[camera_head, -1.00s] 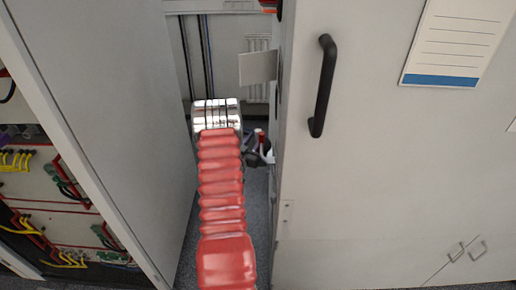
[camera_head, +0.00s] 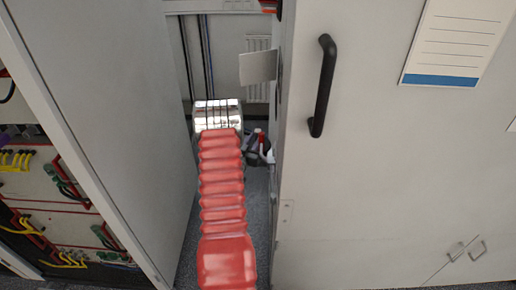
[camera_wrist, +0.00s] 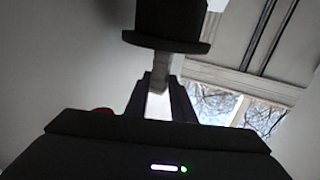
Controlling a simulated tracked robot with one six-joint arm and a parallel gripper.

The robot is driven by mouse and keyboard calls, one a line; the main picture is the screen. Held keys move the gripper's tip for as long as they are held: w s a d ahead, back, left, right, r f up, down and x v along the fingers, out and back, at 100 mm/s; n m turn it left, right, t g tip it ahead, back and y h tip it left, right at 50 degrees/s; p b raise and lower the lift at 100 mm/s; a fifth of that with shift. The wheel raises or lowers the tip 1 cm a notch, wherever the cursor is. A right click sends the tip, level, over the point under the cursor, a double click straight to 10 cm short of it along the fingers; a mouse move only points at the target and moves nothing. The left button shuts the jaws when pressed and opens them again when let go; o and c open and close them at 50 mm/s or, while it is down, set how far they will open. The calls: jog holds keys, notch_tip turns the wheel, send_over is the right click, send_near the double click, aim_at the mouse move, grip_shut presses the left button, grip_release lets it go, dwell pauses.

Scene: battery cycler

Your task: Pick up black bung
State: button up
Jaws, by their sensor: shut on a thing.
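The black bung (camera_wrist: 172,30) shows at the top of the wrist view, dark with a wide flange at its lower edge. My gripper (camera_wrist: 160,75) is shut on it, with the fingers just below the flange. The bung's upper part is cut off by the picture edge. In the head view my gripper (camera_head: 262,150) is small and partly hidden beside the edge of the right cabinet, and I cannot make out the bung there.
A grey cabinet panel (camera_head: 110,100) stands to the left and a cabinet door (camera_head: 400,150) with a black handle (camera_head: 323,85) to the right. My arm is in the narrow gap between them. A pale flap (camera_head: 258,67) juts from the right cabinet into the gap.

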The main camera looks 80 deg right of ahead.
grip_shut()
jog(key=shift+w+r, duration=0.1)
jog(key=shift+r, duration=0.05)
jog(key=shift+w+r, duration=0.15)
notch_tip(320, 180, up, 7)
jog(key=w+a, duration=0.4)
jog(key=w, duration=1.5)
jog(key=shift+a+f, duration=0.2)
jog(key=shift+f, duration=0.05)
jog(key=shift+r, duration=0.1)
jog(key=shift+r, duration=2.45)
